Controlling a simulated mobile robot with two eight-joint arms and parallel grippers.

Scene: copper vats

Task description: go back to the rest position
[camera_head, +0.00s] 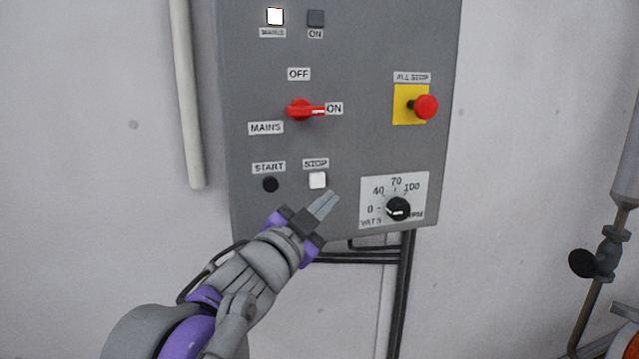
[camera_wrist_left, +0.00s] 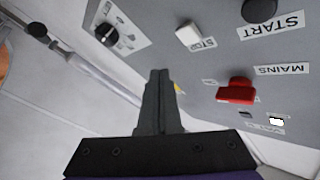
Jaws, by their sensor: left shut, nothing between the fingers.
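My left gripper (camera_head: 324,205) is shut and empty in front of the lower part of the grey control panel (camera_head: 350,50). Its fingertips are just below and right of the white STOP button (camera_head: 317,180). In the left wrist view the shut fingers (camera_wrist_left: 158,78) point toward the panel, with the STOP button (camera_wrist_left: 188,33) beyond their tips. I cannot tell the exact gap to the panel. My right gripper is not in view.
The panel carries a red MAINS switch (camera_head: 304,110) pointing to ON, a black START button (camera_head: 270,184), a red ALL STOP knob (camera_head: 425,106) and a black dial (camera_head: 398,209). A white lamp (camera_head: 275,16) is bright. A pipe with a valve (camera_head: 606,256) stands at right.

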